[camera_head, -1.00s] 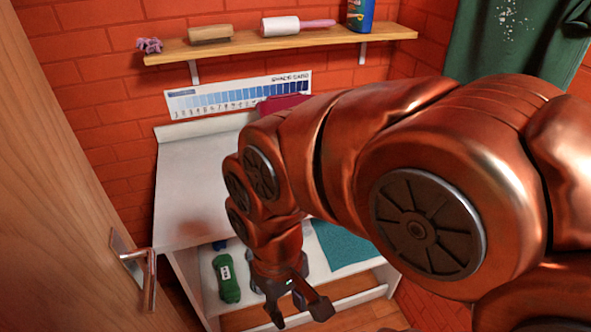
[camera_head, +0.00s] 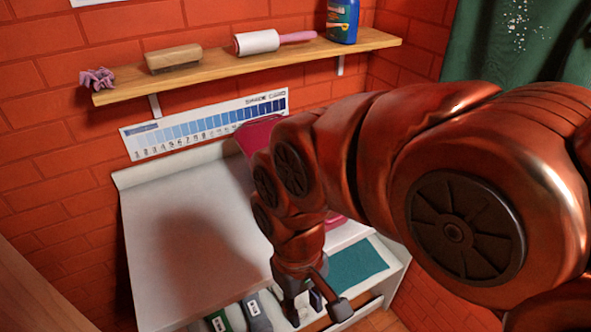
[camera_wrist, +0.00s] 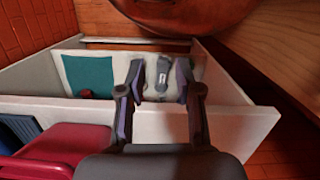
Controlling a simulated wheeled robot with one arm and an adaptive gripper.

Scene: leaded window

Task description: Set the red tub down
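The red tub (camera_head: 256,132) is a crimson container at the back of the white worktop, partly hidden behind my arm. In the wrist view its red side and rim (camera_wrist: 62,145) fill the lower left, beside my gripper. My gripper (camera_head: 317,312) is pointed down near the front of the bench, its fingers apart. The wrist view shows my gripper (camera_wrist: 160,88) open, with no tub between its fingers. What the tub rests on is hidden.
The white worktop (camera_head: 180,235) is bare on the left. Below are a teal mat (camera_head: 357,266), a green bottle (camera_head: 219,320) and a grey bottle (camera_head: 256,312). A wooden shelf (camera_head: 220,66) with several items runs above. A wooden door (camera_wrist: 280,45) stands close by.

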